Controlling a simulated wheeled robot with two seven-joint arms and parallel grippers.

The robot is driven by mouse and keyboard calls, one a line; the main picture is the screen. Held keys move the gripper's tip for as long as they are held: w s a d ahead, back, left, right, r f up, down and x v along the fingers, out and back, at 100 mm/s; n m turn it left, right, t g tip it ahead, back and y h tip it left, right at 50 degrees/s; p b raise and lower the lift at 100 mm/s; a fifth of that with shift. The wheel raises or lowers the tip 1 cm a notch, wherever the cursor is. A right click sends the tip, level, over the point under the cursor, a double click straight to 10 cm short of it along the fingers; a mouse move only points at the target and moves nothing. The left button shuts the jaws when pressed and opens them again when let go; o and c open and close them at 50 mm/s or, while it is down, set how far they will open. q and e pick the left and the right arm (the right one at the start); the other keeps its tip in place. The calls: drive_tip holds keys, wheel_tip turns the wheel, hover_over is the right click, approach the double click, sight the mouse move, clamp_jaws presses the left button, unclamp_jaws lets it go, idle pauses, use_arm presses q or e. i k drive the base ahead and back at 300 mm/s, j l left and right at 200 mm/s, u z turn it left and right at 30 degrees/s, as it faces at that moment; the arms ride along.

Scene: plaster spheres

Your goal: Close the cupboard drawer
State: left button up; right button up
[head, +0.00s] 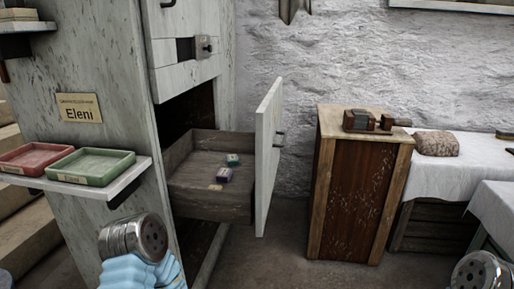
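The cupboard (110,80) is tall, pale and weathered, and stands at the left. Its wooden drawer (210,205) is pulled far out towards the right, leaving a dark opening in the cupboard. The drawer's tall white front panel (266,165) stands upright, with a small dark handle (280,138) on its right face. Metal rounded parts at the lower left and lower right corner seem to be my arms. Neither gripper's fingers show, and nothing of mine touches the drawer.
A shelf on the cupboard's left side holds a red tray (37,158) and a green tray (92,166). A wooden cabinet (360,200) stands right of the drawer, with floor between them. White-covered tables (450,170) are farther right. A latch (203,46) sits above.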

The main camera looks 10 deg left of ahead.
sight(192, 164)
drive_tip(key=i+l+u, duration=0.25)
drive_tip(key=i, duration=0.2)
drive_tip(key=i+l+u, duration=0.3)
drive_tip(key=i, duration=0.15)
drive_tip(key=k+l+u, duration=0.1)
drive_tip(key=k+l, duration=0.05)
drive_tip(key=l, duration=0.05)
